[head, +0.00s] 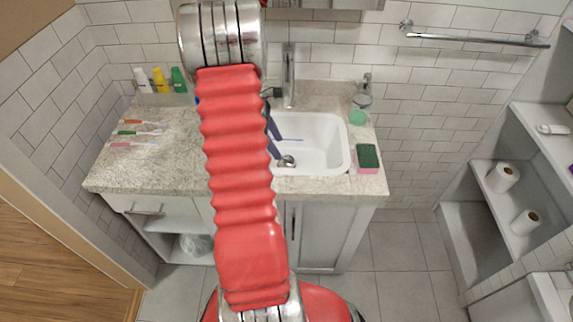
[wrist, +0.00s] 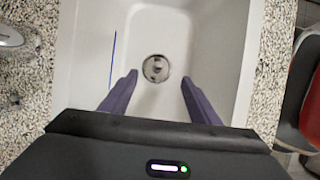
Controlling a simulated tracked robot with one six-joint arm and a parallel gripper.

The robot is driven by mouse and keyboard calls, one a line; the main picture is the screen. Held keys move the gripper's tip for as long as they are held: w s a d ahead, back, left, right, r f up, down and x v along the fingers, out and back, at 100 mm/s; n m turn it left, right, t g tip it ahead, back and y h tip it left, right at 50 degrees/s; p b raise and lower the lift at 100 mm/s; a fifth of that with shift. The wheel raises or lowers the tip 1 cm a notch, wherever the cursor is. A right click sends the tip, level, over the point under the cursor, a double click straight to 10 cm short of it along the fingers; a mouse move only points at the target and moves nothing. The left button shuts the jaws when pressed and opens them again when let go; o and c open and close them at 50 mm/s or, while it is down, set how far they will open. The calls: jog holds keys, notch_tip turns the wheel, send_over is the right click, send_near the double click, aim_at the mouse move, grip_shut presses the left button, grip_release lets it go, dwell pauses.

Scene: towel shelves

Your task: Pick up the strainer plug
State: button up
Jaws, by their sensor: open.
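The strainer plug (wrist: 156,68) is a round metal piece with a dark centre, lying in the white sink basin (head: 325,135). In the head view the plug (head: 287,161) shows near the front left of the basin, just past my gripper's fingers. My gripper (wrist: 159,78) has two purple fingers, open and apart, with nothing between them. In the wrist view the plug appears between and slightly ahead of the fingertips. The height gap between them is hard to tell. In the head view my red arm hides part of the counter and the sink's left side.
A thin blue strip (wrist: 113,60) shows at the basin's left in the wrist view. The faucet (head: 288,75) stands behind the sink. A green and pink sponge (head: 368,158) and a soap dispenser (head: 363,92) are at its right. Toothbrushes (head: 138,133) and bottles (head: 160,80) are at left.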

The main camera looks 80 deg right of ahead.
aim_at(285, 156)
jog(key=shift+x, duration=1.8)
jog(key=shift+d+x, duration=0.1)
jog(key=shift+x, duration=1.2)
jog(key=shift+d+x, duration=0.15)
jog(key=shift+x, duration=1.1)
jog(key=shift+c, duration=0.5)
jog(key=c, duration=0.6)
